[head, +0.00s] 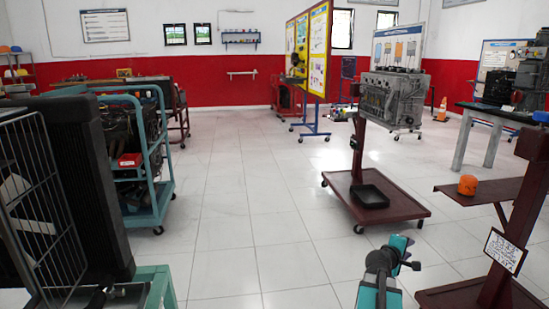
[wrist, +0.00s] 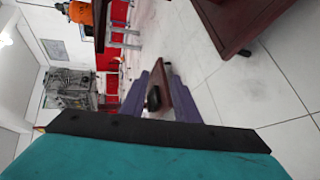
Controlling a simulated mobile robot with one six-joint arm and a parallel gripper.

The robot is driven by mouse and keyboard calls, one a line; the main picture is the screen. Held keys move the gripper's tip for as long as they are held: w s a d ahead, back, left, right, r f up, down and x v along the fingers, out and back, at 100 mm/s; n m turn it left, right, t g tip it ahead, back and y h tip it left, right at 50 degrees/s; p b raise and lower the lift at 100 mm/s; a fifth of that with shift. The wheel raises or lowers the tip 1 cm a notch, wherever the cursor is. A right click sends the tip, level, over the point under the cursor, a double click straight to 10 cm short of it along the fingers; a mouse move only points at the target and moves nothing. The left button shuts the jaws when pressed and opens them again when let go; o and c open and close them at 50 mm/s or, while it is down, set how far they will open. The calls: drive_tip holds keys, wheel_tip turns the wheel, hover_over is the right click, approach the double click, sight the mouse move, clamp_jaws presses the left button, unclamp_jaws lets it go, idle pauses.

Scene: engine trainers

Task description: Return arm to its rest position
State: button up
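My arm, teal with dark joints, rises from the bottom edge of the head view, right of centre. My gripper (head: 402,250) is at its upper end, small and seen above the floor. In the wrist view, my gripper (wrist: 158,72) shows as two bluish-purple fingers with a gap between them. They are apart and nothing is held between them. Part of the black tray on the engine stand shows through the gap, farther off. A teal and black part of my own arm fills the bottom of the wrist view.
A maroon wheeled stand (head: 405,203) carries an engine (head: 392,98) and a black tray (head: 369,196). A maroon stand with an orange object (head: 467,185) is at right. A teal engine frame (head: 163,170) and a black radiator (head: 88,180) stand at left. The central tiled floor (head: 250,195) is clear.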

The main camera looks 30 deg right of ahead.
drive_tip(key=w+a+f+n+t+y+p, duration=0.15)
drive_tip(key=w+a+f+p, duration=0.3)
drive_tip(key=w+a, duration=0.45)
drive_tip(key=w+a+f+n+g+y+p, duration=0.1)
drive_tip(key=a+f+y+p, duration=0.35)
drive_tip(key=a, duration=0.95)
drive_tip(key=w+a+f+y+p, duration=0.1)
drive_tip(key=a+f+p, duration=0.55)
drive_tip(key=a, duration=0.75)
drive_tip(key=s+a+f+g+y+p, duration=0.3)
drive_tip(key=s+a+p, duration=0.55)
drive_tip(key=a, duration=0.55)
drive_tip(key=s+a+m+g+y+p, duration=0.1)
drive_tip(key=s+a+m+g, duration=0.1)
drive_tip(key=s+a, duration=0.4)
drive_tip(key=s+a+f+m+g+y, duration=0.1)
drive_tip(key=s+a+m+g+y, duration=0.1)
drive_tip(key=s+a, duration=0.5)
drive_tip(key=s+m+g, duration=0.1)
drive_tip(key=s+g, duration=0.1)
drive_tip(key=s, duration=0.3)
drive_tip(key=shift+f+m+y+p, duration=0.2)
drive_tip(key=shift+m+y+p, duration=0.1)
drive_tip(key=shift+m+p, duration=0.05)
drive_tip(key=shift+d, duration=0.1)
